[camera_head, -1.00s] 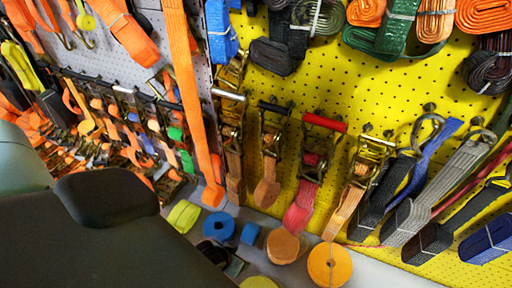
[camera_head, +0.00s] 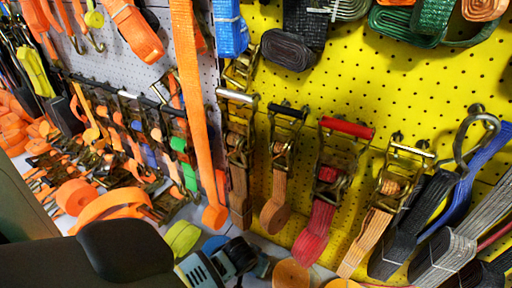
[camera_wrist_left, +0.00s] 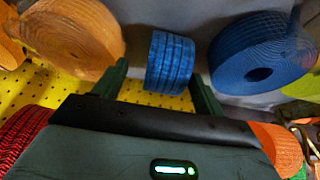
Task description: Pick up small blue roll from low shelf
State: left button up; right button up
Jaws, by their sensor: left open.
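The small blue roll (camera_wrist_left: 170,62) shows in the left wrist view, between the two fingertips of my left gripper (camera_wrist_left: 158,76). The gripper is open and its fingers stand on either side of the roll; I cannot tell whether they touch it. In the head view my left gripper (camera_head: 248,262) is at the bottom, over the low shelf, and the small roll is hidden or too unclear to pick out there.
A larger blue roll (camera_wrist_left: 262,52) lies right of the small one and a tan-orange roll (camera_wrist_left: 68,38) left of it in the wrist view. Ratchet straps, including a red-handled one (camera_head: 325,180), hang on the yellow pegboard (camera_head: 420,90) above the shelf.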

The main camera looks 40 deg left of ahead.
pick_arm(q)
jog(key=shift+w+a+f, duration=0.1)
jog(key=shift+w+f, duration=0.05)
jog(key=shift+f, duration=0.25)
jog(key=b+x, duration=0.2)
jog(key=x, duration=0.1)
jog(key=b+x, duration=0.1)
jog(key=x, duration=0.1)
jog(key=shift+a+r, duration=0.1)
jog(key=shift+a, duration=0.3)
jog(key=shift+r, duration=0.15)
jog(key=shift+c, duration=0.4)
jog(key=c, duration=1)
jog(key=shift+c, duration=0.3)
jog(key=shift+r, duration=0.1)
